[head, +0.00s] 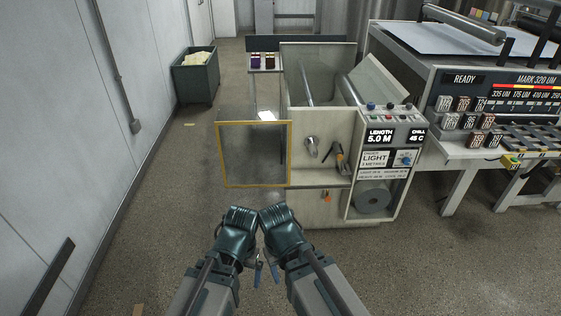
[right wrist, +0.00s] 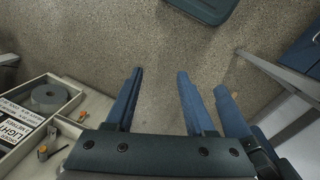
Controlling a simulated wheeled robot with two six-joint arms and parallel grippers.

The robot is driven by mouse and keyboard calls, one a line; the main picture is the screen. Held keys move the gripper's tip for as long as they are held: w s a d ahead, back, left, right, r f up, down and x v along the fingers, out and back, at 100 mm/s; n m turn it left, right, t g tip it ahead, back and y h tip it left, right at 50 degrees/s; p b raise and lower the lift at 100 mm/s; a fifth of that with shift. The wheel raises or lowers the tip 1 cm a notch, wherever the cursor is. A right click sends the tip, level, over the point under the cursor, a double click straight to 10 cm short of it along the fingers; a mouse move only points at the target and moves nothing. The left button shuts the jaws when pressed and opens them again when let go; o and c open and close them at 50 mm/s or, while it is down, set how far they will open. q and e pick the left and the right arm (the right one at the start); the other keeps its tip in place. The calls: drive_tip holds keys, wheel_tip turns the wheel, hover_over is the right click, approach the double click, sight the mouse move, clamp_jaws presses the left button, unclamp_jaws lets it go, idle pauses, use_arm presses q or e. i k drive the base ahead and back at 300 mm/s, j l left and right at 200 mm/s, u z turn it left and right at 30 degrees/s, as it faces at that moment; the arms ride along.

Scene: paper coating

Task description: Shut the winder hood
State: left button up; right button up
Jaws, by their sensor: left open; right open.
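The winder (head: 320,205) is a cream cabinet with an open top, a roller inside and a control panel on its right. A clear panel in a yellow frame (head: 255,186), apparently the hood, stands out at the winder's left side, clear of the open top. My left gripper (head: 257,273) and right gripper (head: 273,273) are close together low in the head view, in front of the winder and apart from the frame. In the right wrist view my right gripper (right wrist: 160,95) has its fingers spread with only floor between them. The left fingers are small and partly hidden.
A grey roll (head: 374,200) sits in the winder's lower compartment. A grey bin (head: 196,78) stands by the left wall. A coating machine (head: 470,70) with a display stands at the right.

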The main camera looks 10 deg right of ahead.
sight(216, 124)
drive_tip(key=i+u, duration=0.25)
drive_tip(key=i, duration=0.25)
drive_tip(key=i+l+u, duration=0.25)
drive_tip(key=i, duration=0.2)
